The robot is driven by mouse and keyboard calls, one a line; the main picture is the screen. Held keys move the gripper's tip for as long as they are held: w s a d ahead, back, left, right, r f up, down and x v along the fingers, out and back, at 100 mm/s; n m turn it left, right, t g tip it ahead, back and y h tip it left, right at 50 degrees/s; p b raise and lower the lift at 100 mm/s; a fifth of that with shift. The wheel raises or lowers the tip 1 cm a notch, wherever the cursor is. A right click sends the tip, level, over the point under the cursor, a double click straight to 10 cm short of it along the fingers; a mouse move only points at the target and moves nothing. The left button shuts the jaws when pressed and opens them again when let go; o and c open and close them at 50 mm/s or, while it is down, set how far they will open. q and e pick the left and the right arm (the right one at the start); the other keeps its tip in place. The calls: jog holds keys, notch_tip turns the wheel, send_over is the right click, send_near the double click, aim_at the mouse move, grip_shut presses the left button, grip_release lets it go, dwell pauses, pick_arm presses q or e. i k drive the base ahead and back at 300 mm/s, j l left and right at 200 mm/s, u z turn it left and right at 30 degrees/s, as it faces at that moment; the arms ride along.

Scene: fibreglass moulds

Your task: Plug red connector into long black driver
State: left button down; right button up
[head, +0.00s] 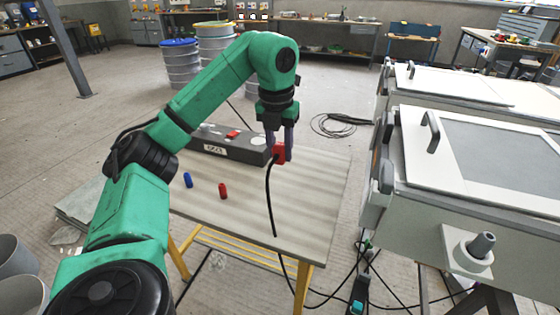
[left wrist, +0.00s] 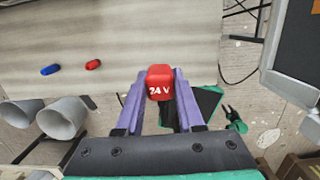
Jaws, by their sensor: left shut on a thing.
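The red connector (head: 281,153) is between the purple fingers of my left gripper (head: 280,140), which is shut on it. A black cable hangs from the connector past the table front. In the left wrist view the connector (left wrist: 159,82) shows "24 V" in white between the fingertips (left wrist: 160,88). The long black driver (head: 213,147) lies at the back of the table, with a white label on its front and a red piece on top. The held connector is at the driver's right end in the head view, and whether they touch cannot be told. My right gripper is not in view.
A small blue plug (head: 188,180) and a small red plug (head: 223,190) lie on the grey table (head: 310,195). White cabinets (head: 480,170) stand close on the right. Black cables run on the floor below. The table's middle is clear.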

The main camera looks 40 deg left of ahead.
aim_at(247, 147)
jog(key=i+j+z, duration=0.15)
jog(key=j+z, duration=0.15)
jog(key=j, duration=0.75)
jog(key=j+z, duration=0.3)
jog(key=j, duration=0.75)
